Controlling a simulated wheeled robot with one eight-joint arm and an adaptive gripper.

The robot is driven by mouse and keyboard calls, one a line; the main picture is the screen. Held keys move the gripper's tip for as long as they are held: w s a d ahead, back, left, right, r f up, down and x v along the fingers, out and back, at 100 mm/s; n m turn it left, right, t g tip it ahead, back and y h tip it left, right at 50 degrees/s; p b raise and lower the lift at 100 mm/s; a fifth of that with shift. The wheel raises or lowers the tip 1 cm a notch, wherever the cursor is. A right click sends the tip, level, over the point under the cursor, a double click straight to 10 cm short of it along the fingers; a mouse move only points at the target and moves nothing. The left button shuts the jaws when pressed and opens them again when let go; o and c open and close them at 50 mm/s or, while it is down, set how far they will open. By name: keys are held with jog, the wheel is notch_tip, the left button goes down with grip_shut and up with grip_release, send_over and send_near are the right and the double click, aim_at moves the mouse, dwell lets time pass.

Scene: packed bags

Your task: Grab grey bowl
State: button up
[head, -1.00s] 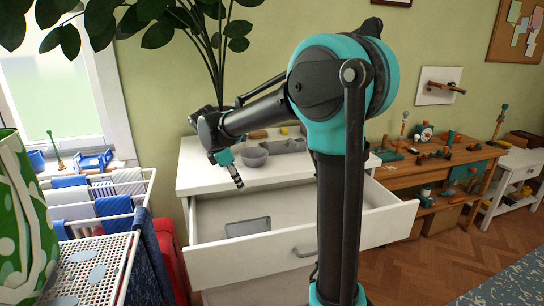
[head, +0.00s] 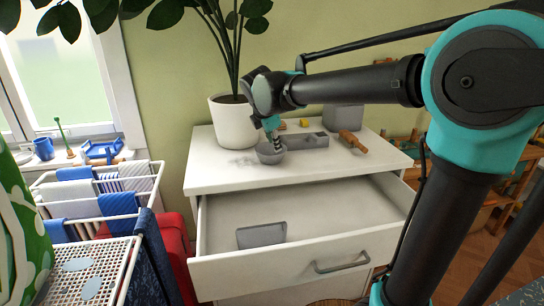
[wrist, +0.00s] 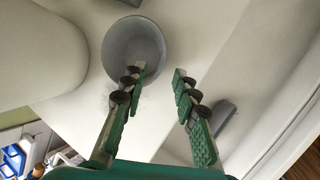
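The grey bowl (head: 268,157) stands upright on the white dresser top, in front of the plant pot. In the wrist view the bowl (wrist: 122,42) is at the upper middle, and it looks empty. My gripper (head: 273,138) is at the bowl in the head view, pointing down. In the wrist view my gripper (wrist: 159,74) is open, with nothing held. Its left fingertip overlaps the bowl's lower right part, and its right fingertip is outside the rim. I cannot tell whether the left finger is inside the bowl or above it, or whether either finger touches it.
The dresser (head: 215,178) has its drawer (head: 290,275) pulled out, with a grey flat object (head: 262,235) inside. A white plant pot (head: 232,122) stands behind the bowl. A grey tray (head: 308,141) and a brown tool (head: 352,141) lie to the right. A drying rack (head: 150,168) stands left.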

aim_at(278, 155)
jog(key=shift+x, duration=4.35)
jog(key=shift+s, duration=0.1)
grip_shut()
